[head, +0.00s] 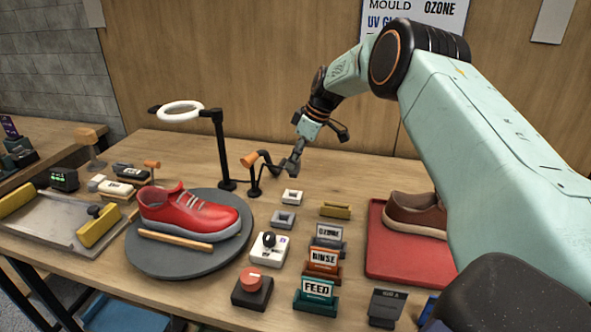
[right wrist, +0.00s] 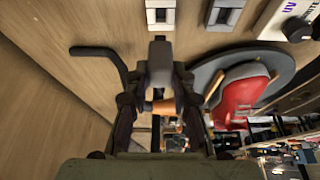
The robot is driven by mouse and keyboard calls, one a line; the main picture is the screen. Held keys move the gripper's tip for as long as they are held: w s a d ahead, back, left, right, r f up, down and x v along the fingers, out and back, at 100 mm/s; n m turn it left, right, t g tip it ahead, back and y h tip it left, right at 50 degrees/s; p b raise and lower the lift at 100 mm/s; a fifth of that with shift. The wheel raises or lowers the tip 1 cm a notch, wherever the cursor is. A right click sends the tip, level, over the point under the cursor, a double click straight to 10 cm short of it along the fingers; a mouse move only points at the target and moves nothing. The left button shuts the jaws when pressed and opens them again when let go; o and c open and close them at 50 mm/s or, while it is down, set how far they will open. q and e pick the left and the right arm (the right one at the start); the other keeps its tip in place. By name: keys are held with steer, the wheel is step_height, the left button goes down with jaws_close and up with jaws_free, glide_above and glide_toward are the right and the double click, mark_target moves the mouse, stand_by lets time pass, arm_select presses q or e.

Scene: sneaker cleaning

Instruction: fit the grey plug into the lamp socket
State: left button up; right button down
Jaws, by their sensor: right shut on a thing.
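My right gripper (head: 291,166) is low over the back middle of the table, beside the small orange-headed stand. In the right wrist view its dark fingers (right wrist: 158,88) are shut on a grey piece, which looks like the grey plug (right wrist: 160,62). The plug is hard to make out in the head view. Two small square blocks with recessed centres lie in front of the gripper: a white one (head: 292,197) and a greyer one (head: 284,219). Which one is the lamp socket I cannot tell. The plug looks apart from both. My left gripper is not in view.
The white ring lamp (head: 181,106) on a black post and the orange-headed stand (head: 250,160) are left of the gripper. A red shoe (head: 190,212) sits on a dark round turntable (head: 170,262). Label cards (head: 327,233) stand in front; a red tray (head: 392,262) is right.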

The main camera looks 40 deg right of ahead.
mark_target(294, 172)
steer(key=shift+w+r, duration=0.2)
steer(key=shift+r, duration=0.15)
steer(key=shift+a+n, duration=0.15)
steer(key=shift+n, duration=0.15)
steer(key=shift+s+r, duration=0.1)
steer(key=shift+f+b, duration=1.9)
steer(key=shift+f, duration=1.1)
steer(key=shift+f+b, duration=1)
steer(key=shift+f, duration=0.35)
steer(key=c, duration=1.1)
jaws_free()
steer(key=shift+o, duration=0.2)
